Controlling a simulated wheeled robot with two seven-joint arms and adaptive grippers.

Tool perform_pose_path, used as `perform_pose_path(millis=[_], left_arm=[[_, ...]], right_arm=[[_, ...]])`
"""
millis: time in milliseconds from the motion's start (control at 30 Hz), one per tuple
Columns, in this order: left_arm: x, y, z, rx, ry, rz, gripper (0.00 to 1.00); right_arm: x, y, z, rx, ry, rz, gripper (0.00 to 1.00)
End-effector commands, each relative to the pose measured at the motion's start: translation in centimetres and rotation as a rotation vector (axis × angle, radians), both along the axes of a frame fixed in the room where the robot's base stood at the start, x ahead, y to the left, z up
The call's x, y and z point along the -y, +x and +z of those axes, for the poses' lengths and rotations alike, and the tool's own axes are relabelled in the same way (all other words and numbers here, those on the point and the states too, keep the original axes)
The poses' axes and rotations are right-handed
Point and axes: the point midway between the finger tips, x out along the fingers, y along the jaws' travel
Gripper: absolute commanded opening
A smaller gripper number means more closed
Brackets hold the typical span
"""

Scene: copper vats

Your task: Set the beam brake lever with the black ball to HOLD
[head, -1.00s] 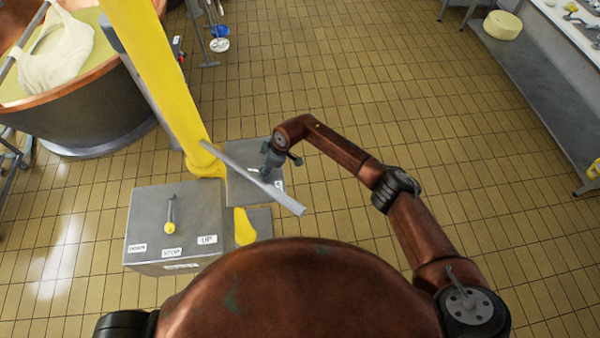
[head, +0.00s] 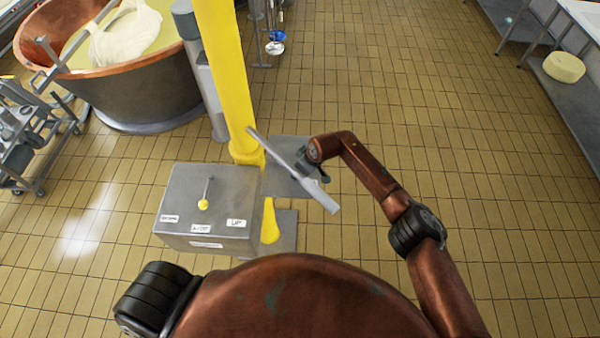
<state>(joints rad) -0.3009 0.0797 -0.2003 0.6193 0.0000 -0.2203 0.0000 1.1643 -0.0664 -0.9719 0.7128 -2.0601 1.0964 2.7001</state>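A grey pedestal with a flat top plate (head: 279,184) stands beside the yellow column. A long grey bar (head: 270,149) slants across above this plate, from upper left to lower right. I cannot make out a black ball or a HOLD label; the bar and my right gripper cover part of the plate. My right gripper (head: 314,172) is over the plate's right side, close against the bar in the picture. Whether it touches or grips the bar, and whether its fingers are open, I cannot tell. My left gripper is out of view.
A grey control box (head: 180,190) to the left has a lever with a yellow ball (head: 203,204) and labels, including STOP and UP. The yellow column (head: 225,70) rises behind. A copper vat (head: 150,95) stands back left. Floor to the right is open.

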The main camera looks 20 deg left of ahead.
Motion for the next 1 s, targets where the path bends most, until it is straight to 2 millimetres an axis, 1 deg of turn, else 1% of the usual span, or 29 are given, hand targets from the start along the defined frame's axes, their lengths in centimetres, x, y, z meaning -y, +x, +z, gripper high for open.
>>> perform_pose_path(millis=[33, 133, 167, 400, 667, 767, 867, 967, 1000], left_arm=[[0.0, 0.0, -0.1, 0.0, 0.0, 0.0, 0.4], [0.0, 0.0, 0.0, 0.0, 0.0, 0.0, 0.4], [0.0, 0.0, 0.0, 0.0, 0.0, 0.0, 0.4], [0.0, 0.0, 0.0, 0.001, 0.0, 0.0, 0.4], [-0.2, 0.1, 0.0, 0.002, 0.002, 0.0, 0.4], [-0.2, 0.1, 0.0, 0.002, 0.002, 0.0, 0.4], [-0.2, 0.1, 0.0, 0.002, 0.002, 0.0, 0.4], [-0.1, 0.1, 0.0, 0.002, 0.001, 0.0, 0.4], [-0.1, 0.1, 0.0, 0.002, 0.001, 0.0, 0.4]], right_arm=[[0.4, -0.4, -0.8, -0.013, -0.013, -0.001, 0.0], [0.4, -0.4, -0.8, -0.013, -0.013, 0.0, 0.0], [0.3, -0.5, -0.8, -0.013, -0.013, 0.0, 0.23], [0.1, -0.4, -0.4, -0.009, -0.007, 0.002, 0.4], [0.0, -0.3, -0.2, -0.006, -0.004, 0.004, 0.4], [0.1, -0.2, 0.2, -0.005, -0.003, 0.004, 0.4], [0.4, -0.3, 1.2, -0.003, -0.001, 0.005, 0.4], [1.1, -0.5, 2.7, -0.001, -0.004, 0.006, 0.4], [1.4, -0.5, 3.5, 0.0, -0.003, 0.004, 0.4]])
